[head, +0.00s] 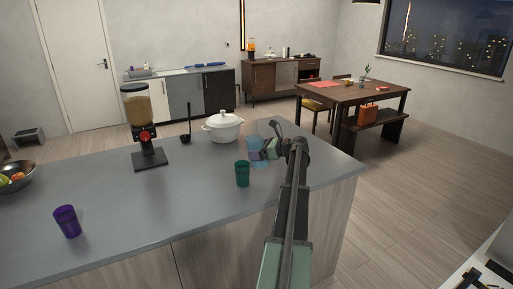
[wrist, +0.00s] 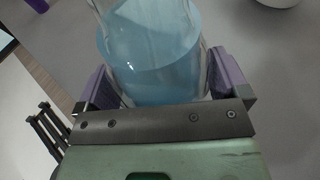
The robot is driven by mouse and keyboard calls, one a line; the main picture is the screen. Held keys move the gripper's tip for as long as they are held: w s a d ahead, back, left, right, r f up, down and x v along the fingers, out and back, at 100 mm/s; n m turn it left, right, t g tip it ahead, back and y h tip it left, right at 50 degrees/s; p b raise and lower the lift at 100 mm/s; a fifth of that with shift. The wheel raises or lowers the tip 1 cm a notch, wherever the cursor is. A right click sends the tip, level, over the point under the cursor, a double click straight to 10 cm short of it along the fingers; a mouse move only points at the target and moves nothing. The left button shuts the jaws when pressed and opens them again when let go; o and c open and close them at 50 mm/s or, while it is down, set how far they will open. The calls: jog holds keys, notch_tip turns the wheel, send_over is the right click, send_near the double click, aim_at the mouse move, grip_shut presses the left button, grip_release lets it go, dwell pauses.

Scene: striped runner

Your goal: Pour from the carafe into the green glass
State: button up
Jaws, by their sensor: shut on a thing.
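The clear carafe (head: 264,129) holds pale blue liquid and is above the right part of the grey counter. My gripper (head: 271,149) is shut on it. In the wrist view the carafe (wrist: 155,60) sits between the two purple fingers, its liquid showing through the wall. Its mouth is cut off there, and I cannot tell whether its base touches the counter. The green glass (head: 242,174) stands upright on the counter, nearer the front edge and a little left of the carafe. The two look apart. I cannot make out the green glass in the wrist view.
A white lidded pot (head: 223,127) stands just behind and left of the carafe. A dispenser (head: 147,125), a ladle on a stand (head: 187,125), a purple glass (head: 67,221) and a fruit bowl (head: 14,178) are farther left. The counter (head: 190,200) between purple and green glasses is clear.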

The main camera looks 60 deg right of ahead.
aim_at(266, 162)
jog(key=shift+s+d+f, duration=0.1)
jog(key=shift+d, duration=0.1)
jog(key=shift+g, duration=0.7)
jog(key=shift+s+d+f+b, duration=0.1)
jog(key=shift+s+f+b, duration=0.1)
jog(key=shift+f+b, duration=0.65)
jog(key=shift+s+f+b, duration=0.2)
jog(key=shift+f+b, duration=0.3)
jog(key=shift+f, duration=0.7)
jog(key=shift+s+d+f+b, duration=0.1)
jog(key=shift+s+f+b, duration=0.1)
jog(key=shift+f+b, duration=0.65)
jog(key=shift+s+p, duration=0.1)
jog(key=shift+p, duration=0.4)
jog(key=shift+g+h, duration=0.3)
jog(key=shift+s+d+p, duration=0.1)
jog(key=shift+s+p, duration=0.2)
jog(key=shift+p, duration=0.15)
jog(key=shift+f, duration=0.1)
jog(key=shift+g, duration=0.3)
jog(key=shift+s+p, duration=0.15)
jog(key=shift+p, duration=0.3)
jog(key=shift+s+d+g, duration=0.15)
jog(key=shift+g, duration=0.25)
